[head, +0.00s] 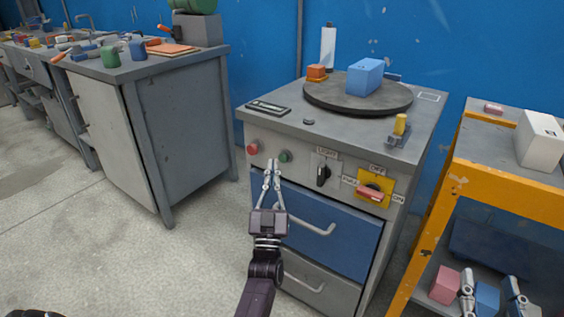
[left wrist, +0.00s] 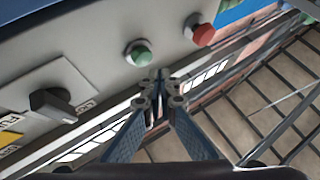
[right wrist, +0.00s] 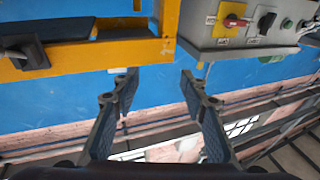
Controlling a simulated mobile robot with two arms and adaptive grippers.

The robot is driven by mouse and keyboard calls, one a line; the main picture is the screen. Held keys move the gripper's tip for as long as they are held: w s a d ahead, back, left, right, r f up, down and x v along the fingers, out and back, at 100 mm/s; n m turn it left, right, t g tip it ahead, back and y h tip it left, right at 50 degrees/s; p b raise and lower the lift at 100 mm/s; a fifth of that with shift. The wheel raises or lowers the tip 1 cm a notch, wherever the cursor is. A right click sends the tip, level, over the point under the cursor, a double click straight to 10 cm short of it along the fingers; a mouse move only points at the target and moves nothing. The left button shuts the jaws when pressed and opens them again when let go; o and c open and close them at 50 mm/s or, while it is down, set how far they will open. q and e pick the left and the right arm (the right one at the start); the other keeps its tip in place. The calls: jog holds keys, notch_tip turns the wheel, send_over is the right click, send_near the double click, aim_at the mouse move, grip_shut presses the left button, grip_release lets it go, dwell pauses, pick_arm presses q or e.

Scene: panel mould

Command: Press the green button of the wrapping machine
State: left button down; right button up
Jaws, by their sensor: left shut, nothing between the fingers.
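The wrapping machine (head: 300,133) is a grey cabinet with a dark turntable (head: 340,97) on top. Its front panel carries a green button (head: 285,156), with a red button (head: 252,148) to the left of it. In the left wrist view the green button (left wrist: 138,53) stands just beyond my left gripper (left wrist: 160,78), whose fingertips are together and empty. In the head view my left gripper (head: 272,165) is just left of the green button; I cannot tell whether they touch. My right gripper (right wrist: 159,85) is open and empty, low at the right in the head view (head: 490,283).
A black knob (head: 323,175) and a red switch on a yellow plate (head: 372,190) sit right of the green button. A blue drawer (head: 330,228) with a handle lies below. A yellow-framed shelf (head: 500,172) stands at the right, a grey workbench (head: 180,120) at the left.

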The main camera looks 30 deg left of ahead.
pick_arm(q)
jog(key=shift+w, duration=0.4)
pick_arm(e)
jog(key=shift+s+r+t, duration=0.2)
jog(key=shift+r+t, duration=0.4)
jog(key=shift+r, duration=0.5)
pick_arm(q)
jog(key=shift+w, duration=0.15)
pick_arm(e)
jog(key=shift+s+r, duration=0.1)
pick_arm(q)
jog(key=shift+w+b, duration=0.25)
jog(key=shift+b, duration=0.1)
pick_arm(e)
jog(key=shift+s+a+r+t+y, duration=0.1)
jog(key=shift+r+t+y, duration=0.15)
jog(key=shift+r, duration=0.25)
jog(key=shift+s+a+r+t+y, duration=0.15)
jog(key=shift+r+y, duration=0.1)
jog(key=shift+r, duration=0.2)
pick_arm(q)
jog(key=shift+w, duration=0.15)
pick_arm(e)
jog(key=shift+s+d+r, duration=0.1)
jog(key=shift+d, duration=0.05)
